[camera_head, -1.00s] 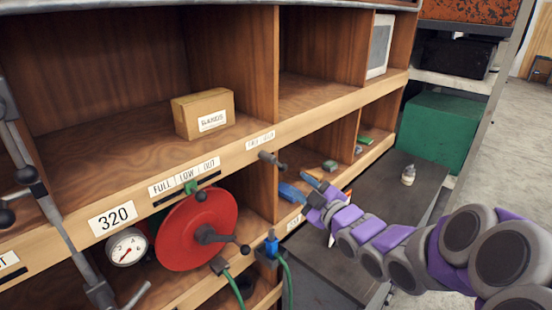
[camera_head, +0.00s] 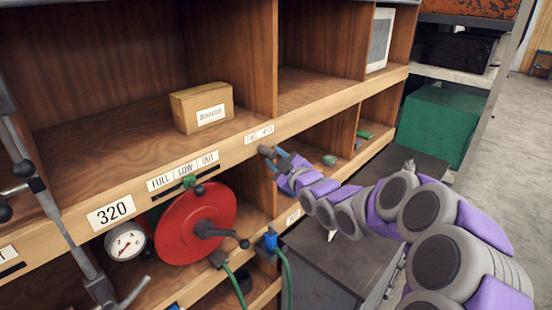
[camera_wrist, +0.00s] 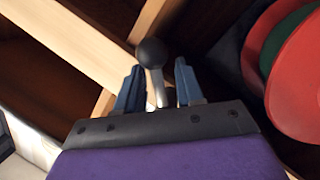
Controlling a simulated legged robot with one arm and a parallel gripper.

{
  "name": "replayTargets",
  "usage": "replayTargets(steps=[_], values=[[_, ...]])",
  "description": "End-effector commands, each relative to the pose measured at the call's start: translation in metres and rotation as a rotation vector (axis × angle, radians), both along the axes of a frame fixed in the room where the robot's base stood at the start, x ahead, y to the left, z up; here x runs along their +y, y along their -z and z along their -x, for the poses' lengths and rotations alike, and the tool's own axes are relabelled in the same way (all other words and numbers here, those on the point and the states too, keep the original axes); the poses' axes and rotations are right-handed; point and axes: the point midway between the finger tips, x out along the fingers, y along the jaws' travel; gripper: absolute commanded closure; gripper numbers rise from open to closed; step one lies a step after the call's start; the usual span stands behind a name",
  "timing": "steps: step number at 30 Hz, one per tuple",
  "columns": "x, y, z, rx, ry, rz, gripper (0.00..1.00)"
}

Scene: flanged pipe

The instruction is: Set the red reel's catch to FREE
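The red reel (camera_head: 190,232) sits in the lower shelf bay, with a dark crank on its face. A short catch lever with a dark ball knob (camera_head: 266,152) sticks out of the shelf rail, up and right of the reel, under a small two-part label (camera_head: 259,134) too small to read surely. My gripper (camera_head: 276,162) is at this lever. In the wrist view the ball knob (camera_wrist: 151,53) and its pale stem stand between the two blue fingers (camera_wrist: 157,75). The fingers are open, with a gap on each side of the stem. The reel's edge (camera_wrist: 298,85) shows at right.
A FULL/LOW/OUT strip (camera_head: 184,171) with a green slider is left of the lever. A gauge (camera_head: 126,242) and a blue hose fitting (camera_head: 270,240) flank the reel. A cardboard box (camera_head: 202,107) stands on the upper shelf.

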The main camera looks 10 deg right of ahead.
Motion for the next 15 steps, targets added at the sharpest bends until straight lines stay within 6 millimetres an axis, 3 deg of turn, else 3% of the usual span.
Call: replayTargets(steps=[10, 15], values=[[0.0008, -0.0003, -0.0031, 0.000, 0.001, 0.000, 0.63], [0.0009, -0.0002, -0.0031, 0.001, 0.001, 0.000, 0.78]])
